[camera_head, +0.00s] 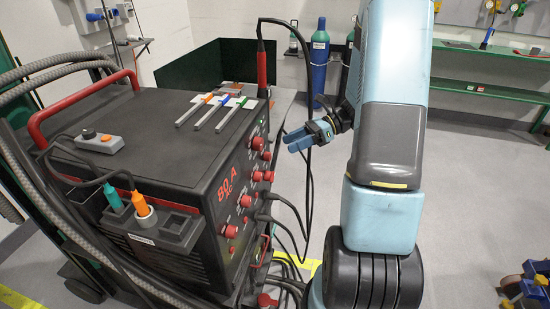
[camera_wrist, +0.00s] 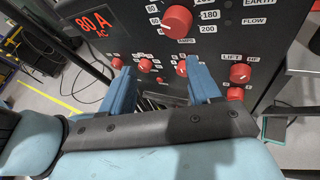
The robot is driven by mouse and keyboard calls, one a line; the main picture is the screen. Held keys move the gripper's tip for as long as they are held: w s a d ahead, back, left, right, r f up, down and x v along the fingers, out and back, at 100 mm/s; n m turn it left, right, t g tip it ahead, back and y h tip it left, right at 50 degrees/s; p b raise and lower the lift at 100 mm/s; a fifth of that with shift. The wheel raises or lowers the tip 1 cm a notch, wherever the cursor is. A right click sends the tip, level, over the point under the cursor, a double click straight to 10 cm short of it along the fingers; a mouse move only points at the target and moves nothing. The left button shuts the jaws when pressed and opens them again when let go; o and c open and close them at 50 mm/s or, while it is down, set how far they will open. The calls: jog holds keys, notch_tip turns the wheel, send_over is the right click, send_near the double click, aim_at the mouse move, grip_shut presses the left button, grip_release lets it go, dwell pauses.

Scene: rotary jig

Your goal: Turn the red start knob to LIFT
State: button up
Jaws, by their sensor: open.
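The red knob (camera_wrist: 240,72) under the LIFT and HF labels is on the dark front panel of the welding machine, right of my right finger in the wrist view. Its pointer direction is too small to tell. My gripper (camera_wrist: 160,68) is open and empty. Its two blue fingers point at the panel, with smaller red knobs between and behind them. In the head view my gripper (camera_head: 290,140) is in the air to the right of the machine's panel (camera_head: 238,190), apart from it. Several red knobs show there, but I cannot tell which is the LIFT one.
A large red amps knob (camera_wrist: 178,19) sits above my fingers. Black cables (camera_head: 290,215) hang from the panel's lower part, and a cable with a red-handled torch (camera_head: 262,70) rises behind my gripper.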

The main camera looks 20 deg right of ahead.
aim_at(271, 156)
jog(key=w+d+f+m+t+y, duration=0.1)
jog(key=w+d+f+m+t, duration=0.3)
jog(key=d+f+m+t, duration=0.6)
jog(key=w+a+f+g, duration=0.1)
jog(key=w+a, duration=0.2)
jog(key=a, duration=0.3)
jog(key=w+a+f+m+g, duration=0.1)
jog(key=w+a+f, duration=0.1)
jog(key=a, duration=0.4)
jog(key=shift+w+a, duration=0.15)
jog(key=shift+w, duration=0.75)
jog(key=shift+c, duration=0.3)
jog(key=c, duration=1)
jog(key=shift+n, duration=0.3)
jog(key=n, duration=1)
jog(key=shift+s+n+h, duration=0.2)
jog(key=shift+n+h, duration=0.1)
jog(key=shift+n, duration=0.1)
